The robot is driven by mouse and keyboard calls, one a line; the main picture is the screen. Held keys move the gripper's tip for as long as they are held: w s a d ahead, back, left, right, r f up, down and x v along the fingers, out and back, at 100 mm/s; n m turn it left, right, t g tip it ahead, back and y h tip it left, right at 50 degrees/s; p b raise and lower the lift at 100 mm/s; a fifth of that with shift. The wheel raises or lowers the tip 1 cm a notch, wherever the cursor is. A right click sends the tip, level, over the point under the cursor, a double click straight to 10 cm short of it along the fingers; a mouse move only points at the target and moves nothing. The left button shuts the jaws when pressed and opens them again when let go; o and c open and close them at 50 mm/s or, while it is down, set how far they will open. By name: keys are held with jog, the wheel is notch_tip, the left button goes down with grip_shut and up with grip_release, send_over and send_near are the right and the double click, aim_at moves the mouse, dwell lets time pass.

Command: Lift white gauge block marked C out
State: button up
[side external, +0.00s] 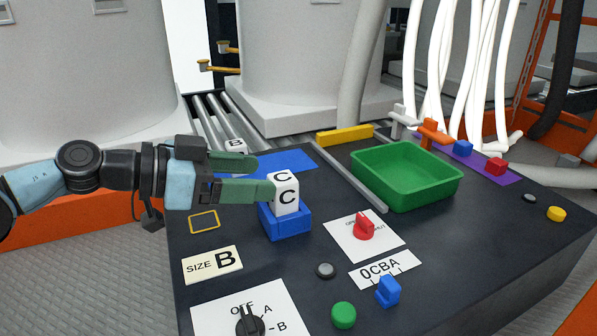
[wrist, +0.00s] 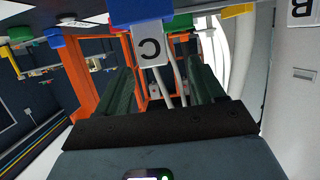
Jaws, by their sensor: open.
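The white gauge block marked C (side external: 287,200) sits upright in a blue square holder (side external: 287,222) on the dark table. In the wrist view, which is upside down, the block (wrist: 150,48) shows between the lines of my two green fingers, with the blue holder (wrist: 140,12) above it. My gripper (side external: 264,177) is open and level, just left of the block. In the side view the near fingertip overlaps the block's left edge. In the wrist view gaps show beside the block, so I see no grip on it. Its lower part is hidden in the holder.
Another white block marked B (side external: 235,146) stands behind my gripper near a blue mat (side external: 290,157). A green tray (side external: 408,200) is at the back right, beyond a grey rail (side external: 352,178). A red switch (side external: 364,227), a SIZE B card (side external: 212,264) and knobs stand around the front.

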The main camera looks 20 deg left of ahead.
aim_at(282, 177)
jog(key=shift+s+d+f+x, duration=0.1)
jog(key=shift+x, duration=0.8)
jog(key=shift+s+d+f+x, duration=0.1)
jog(key=shift+s+x, duration=0.05)
jog(key=shift+x, duration=0.75)
jog(key=shift+s+d+f+x, duration=0.1)
jog(key=shift+x, duration=0.8)
jog(key=shift+a, duration=0.1)
jog(key=shift+c, duration=0.5)
jog(key=c, duration=1.1)
jog(key=shift+o, duration=0.2)
jog(key=shift+r, duration=0.1)
jog(key=shift+r, duration=0.15)
